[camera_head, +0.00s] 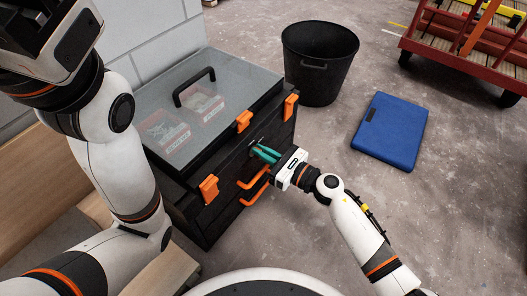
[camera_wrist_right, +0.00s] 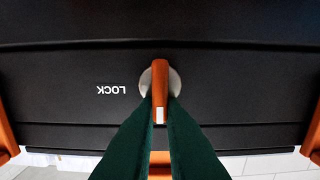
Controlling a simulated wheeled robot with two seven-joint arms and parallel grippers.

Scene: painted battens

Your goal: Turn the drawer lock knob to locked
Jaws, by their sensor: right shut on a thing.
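In the right wrist view the lock knob is an orange bar (camera_wrist_right: 160,85) on a round silver plate (camera_wrist_right: 145,82). The bar stands upright in that picture, with a white mark at its lower end. A white LOCK label (camera_wrist_right: 111,89), upside down, is left of it. My right gripper's green fingers (camera_wrist_right: 160,122) are shut on the knob's lower part. In the head view my right gripper (camera_head: 264,153) is at the front of the black drawer chest (camera_head: 205,225) and hides the knob. My left gripper's housing (camera_head: 78,40) is at the upper left; its fingertips cannot be made out.
The chest has a clear lid (camera_head: 235,75) with a black handle, orange latches (camera_head: 209,188) and orange drawer handles (camera_head: 254,190). A black bin (camera_head: 320,85), a blue case (camera_head: 391,130) and a red cart (camera_head: 460,55) stand behind and to the right. Floor between is clear.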

